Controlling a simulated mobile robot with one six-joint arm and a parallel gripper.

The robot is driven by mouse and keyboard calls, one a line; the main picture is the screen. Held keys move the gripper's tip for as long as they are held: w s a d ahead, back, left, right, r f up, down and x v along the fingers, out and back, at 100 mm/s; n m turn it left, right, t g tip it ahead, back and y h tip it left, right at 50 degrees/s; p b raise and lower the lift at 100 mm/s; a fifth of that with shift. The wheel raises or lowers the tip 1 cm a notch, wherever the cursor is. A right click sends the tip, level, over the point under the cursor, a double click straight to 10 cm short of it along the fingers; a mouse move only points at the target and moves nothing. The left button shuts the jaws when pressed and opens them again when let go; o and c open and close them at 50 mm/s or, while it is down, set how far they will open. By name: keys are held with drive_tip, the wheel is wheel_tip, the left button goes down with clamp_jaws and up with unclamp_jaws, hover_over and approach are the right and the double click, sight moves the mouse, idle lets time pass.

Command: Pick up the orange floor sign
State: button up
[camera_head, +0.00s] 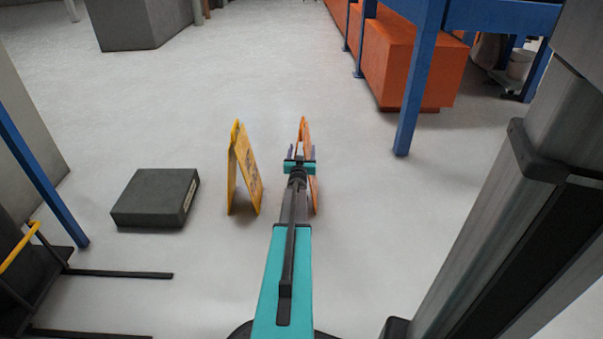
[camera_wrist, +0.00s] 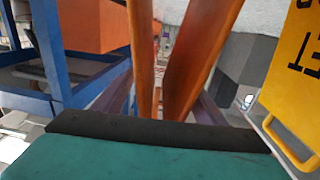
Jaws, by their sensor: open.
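The orange floor sign (camera_head: 305,132) stands upright on the floor in the head view, an A-frame seen nearly edge-on and partly hidden behind my arm. My gripper (camera_head: 302,153) is open at the sign's upper part, with one finger on each side. In the wrist view the sign's two orange panels (camera_wrist: 196,60) rise between the purple fingers of my gripper (camera_wrist: 162,100). Gaps show between the fingers and the panels, and I cannot tell whether either finger touches. The palm hides the nearest part of the sign.
A yellow floor sign (camera_head: 245,172) stands just left of the orange one, and it is close at right in the wrist view (camera_wrist: 292,85). A dark grey block (camera_head: 152,200) lies farther left. A blue post (camera_head: 417,85) and orange housing (camera_head: 405,62) stand right. Floor beyond is clear.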

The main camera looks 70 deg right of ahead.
drive_tip(key=shift+x, duration=1)
clamp_jaws()
